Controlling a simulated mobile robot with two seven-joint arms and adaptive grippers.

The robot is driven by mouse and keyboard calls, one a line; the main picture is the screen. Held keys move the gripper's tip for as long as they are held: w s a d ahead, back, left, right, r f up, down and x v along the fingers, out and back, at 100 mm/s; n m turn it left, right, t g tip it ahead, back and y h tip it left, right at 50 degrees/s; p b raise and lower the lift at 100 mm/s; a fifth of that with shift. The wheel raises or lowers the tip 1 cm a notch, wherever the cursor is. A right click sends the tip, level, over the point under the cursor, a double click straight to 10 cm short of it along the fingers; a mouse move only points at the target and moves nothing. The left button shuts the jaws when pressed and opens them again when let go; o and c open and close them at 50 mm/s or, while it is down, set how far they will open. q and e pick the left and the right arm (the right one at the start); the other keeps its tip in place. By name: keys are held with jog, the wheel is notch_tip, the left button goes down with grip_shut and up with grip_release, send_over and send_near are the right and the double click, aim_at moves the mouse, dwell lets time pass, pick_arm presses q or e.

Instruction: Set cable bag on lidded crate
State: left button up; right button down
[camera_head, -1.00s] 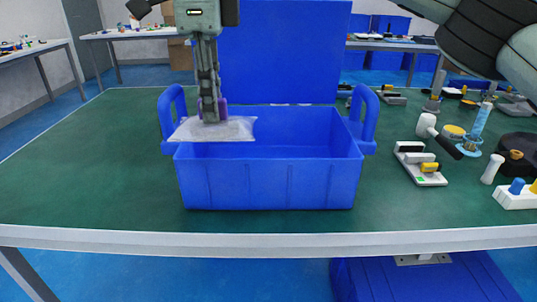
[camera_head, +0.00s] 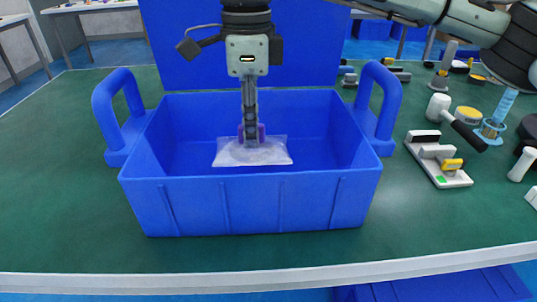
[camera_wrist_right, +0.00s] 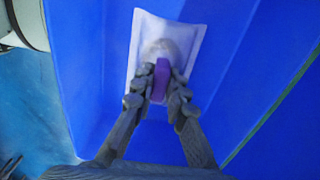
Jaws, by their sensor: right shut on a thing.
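The cable bag (camera_head: 232,155) is a flat, whitish see-through packet. My right gripper (camera_head: 251,138) comes down from above and is shut on it near its middle. The bag is inside the opening of the blue lidded crate (camera_head: 250,205); I cannot tell whether it touches the floor. The crate's lid (camera_head: 310,50) stands open at the back. In the right wrist view, the bag (camera_wrist_right: 150,35) is between the fingertips (camera_wrist_right: 160,82), with a purple piece there and blue crate surface around. My left gripper is not in view.
Two blue handles (camera_head: 120,110) rise at the crate's sides, the other at the right (camera_head: 378,100). A white and grey block with a yellow part (camera_head: 438,160), a white-headed mallet (camera_head: 440,108) and other items lie right of the crate. The green table is clear at left.

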aim_at(270, 143)
jog(key=d+f, duration=0.1)
jog(key=d, duration=0.2)
jog(key=shift+s+f, duration=0.2)
jog(key=shift+f, duration=0.2)
notch_tip(270, 143, down, 4)
jog(key=shift+r+p, duration=0.15)
jog(key=shift+p, duration=0.25)
jog(key=shift+f, duration=0.2)
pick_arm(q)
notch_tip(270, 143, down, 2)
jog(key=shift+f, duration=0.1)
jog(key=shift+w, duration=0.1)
pick_arm(e)
jog(key=shift+f, duration=0.1)
